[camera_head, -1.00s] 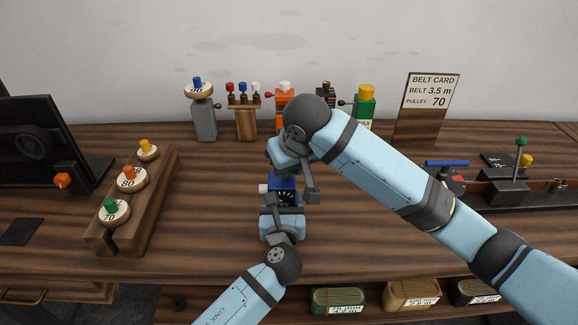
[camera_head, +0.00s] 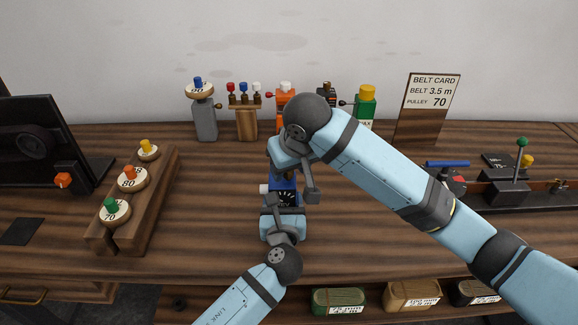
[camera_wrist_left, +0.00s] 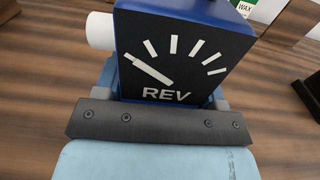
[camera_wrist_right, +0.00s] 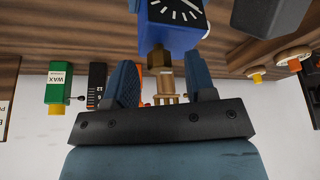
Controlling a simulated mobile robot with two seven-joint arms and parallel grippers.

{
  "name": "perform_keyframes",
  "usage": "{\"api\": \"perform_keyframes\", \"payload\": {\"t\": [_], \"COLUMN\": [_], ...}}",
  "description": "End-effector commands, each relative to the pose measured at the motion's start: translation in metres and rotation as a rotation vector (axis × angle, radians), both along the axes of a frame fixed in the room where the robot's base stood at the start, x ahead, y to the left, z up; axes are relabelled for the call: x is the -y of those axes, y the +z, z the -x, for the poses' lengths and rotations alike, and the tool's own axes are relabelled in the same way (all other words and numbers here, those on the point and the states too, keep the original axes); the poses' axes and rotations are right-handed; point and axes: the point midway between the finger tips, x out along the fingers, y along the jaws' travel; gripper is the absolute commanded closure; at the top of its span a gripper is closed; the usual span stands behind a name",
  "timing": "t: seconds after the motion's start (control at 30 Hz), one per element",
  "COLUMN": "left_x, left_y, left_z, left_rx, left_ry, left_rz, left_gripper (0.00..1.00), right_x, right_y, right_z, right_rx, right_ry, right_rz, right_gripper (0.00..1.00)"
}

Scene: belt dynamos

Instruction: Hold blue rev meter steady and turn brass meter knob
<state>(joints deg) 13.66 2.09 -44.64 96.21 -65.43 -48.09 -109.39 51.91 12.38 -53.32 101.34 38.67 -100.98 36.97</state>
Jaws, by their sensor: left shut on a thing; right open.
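The blue rev meter (camera_head: 284,183) stands upright near the middle of the bench, its dark REV dial facing me. In the left wrist view the meter (camera_wrist_left: 182,60) shows a white dial hand pointing up-left and a white stub on its left side. My left gripper (camera_head: 283,207) is shut on the meter's lower part from the front. The brass meter knob (camera_wrist_right: 157,58) shows in the right wrist view on the blue body, between the fingers of my open right gripper (camera_wrist_right: 162,85), with gaps on both sides. In the head view my right wrist hides the knob.
A wooden rack (camera_head: 163,190) with pulleys is at left, beside a dark machine (camera_head: 40,145). A grey post (camera_head: 204,122), a small tool stand (camera_head: 245,122) and a green wax bottle (camera_head: 365,108) line the back. The belt card (camera_head: 430,105) stands at back right.

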Motion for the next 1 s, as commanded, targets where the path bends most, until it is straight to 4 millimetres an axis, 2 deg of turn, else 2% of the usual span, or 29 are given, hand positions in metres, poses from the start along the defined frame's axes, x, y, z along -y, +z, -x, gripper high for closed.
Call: {"api": "perform_keyframes", "payload": {"t": [0.17,0.4,0.6,0.77,1.0], "left_x": [0.0,0.0,0.0,0.0,0.0], "left_y": [-0.003,-0.003,-0.003,-0.003,-0.003], "left_z": [0.001,0.001,0.001,0.001,0.001], "left_rx": [-0.005,-0.006,-0.006,-0.006,-0.006], "left_ry": [0.0,0.0,0.0,0.0,0.0], "left_rz": [-0.001,-0.001,0.0,0.0,0.0], "left_gripper": [0.77,0.77,0.77,0.77,0.77], "right_x": [0.003,0.012,0.017,0.018,0.019], "right_y": [0.025,0.073,0.1,0.108,0.109], "right_z": [0.009,0.027,0.037,0.041,0.041], "right_rx": [0.005,0.005,0.004,0.003,0.002], "right_ry": [0.001,0.002,0.0,0.0,0.0], "right_rz": [-0.003,-0.003,-0.002,-0.001,-0.001], "right_gripper": [0.5,0.5,0.5,0.5,0.5]}}
